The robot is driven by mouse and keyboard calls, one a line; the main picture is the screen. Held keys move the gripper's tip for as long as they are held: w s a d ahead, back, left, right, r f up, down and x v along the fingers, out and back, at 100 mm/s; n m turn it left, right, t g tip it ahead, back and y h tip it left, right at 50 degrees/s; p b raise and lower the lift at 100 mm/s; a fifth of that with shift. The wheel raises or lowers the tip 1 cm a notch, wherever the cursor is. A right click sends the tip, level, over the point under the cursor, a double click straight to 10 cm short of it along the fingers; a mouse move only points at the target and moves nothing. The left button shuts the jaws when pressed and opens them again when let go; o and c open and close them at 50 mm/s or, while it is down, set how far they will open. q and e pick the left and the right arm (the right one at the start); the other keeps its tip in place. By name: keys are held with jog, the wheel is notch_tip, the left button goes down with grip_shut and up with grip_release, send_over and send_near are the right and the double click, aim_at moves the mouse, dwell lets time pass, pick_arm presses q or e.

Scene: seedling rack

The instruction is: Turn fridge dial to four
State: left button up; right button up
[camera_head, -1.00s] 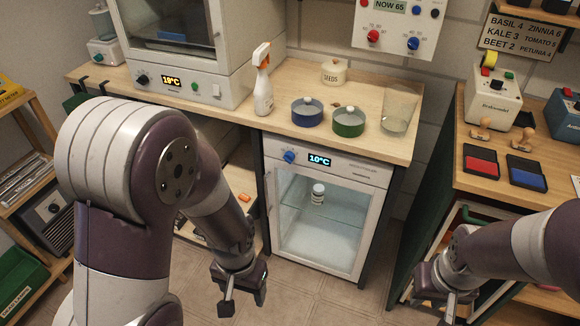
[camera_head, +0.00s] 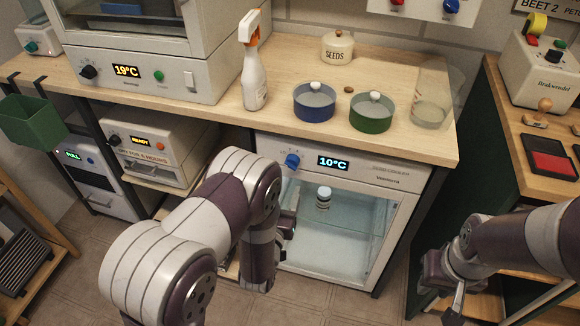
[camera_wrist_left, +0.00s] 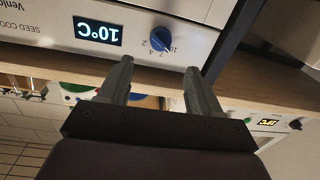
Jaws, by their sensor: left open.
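The fridge dial is a blue knob (camera_head: 292,161) on the white front panel of the small glass-door fridge (camera_head: 405,175), left of a display (camera_head: 333,162) reading 10°C. In the left wrist view, which is upside down, the dial (camera_wrist_left: 161,39) has printed numbers including 2, 4, 7 and 10; its exact setting is unclear. My left gripper (camera_wrist_left: 158,68) is open and empty, its fingers spread either side of the dial's line, apparently short of it. In the head view my left arm mostly hides that gripper. My right gripper (camera_head: 452,285) hangs at the lower right, away from the fridge.
The wooden counter (camera_head: 400,70) overhangs the fridge panel. It holds a spray bottle (camera_head: 254,75), a blue pot (camera_head: 314,104), a green pot (camera_head: 371,114) and a seeds jar (camera_head: 338,48). A vial (camera_head: 323,197) stands inside the fridge.

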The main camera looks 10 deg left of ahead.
aim_at(290, 167)
pick_arm(q)
jog(key=w+b, duration=0.1)
jog(key=w, duration=0.8)
jog(key=shift+a, duration=0.15)
jog(key=shift+s, duration=0.1)
jog(key=c, duration=1)
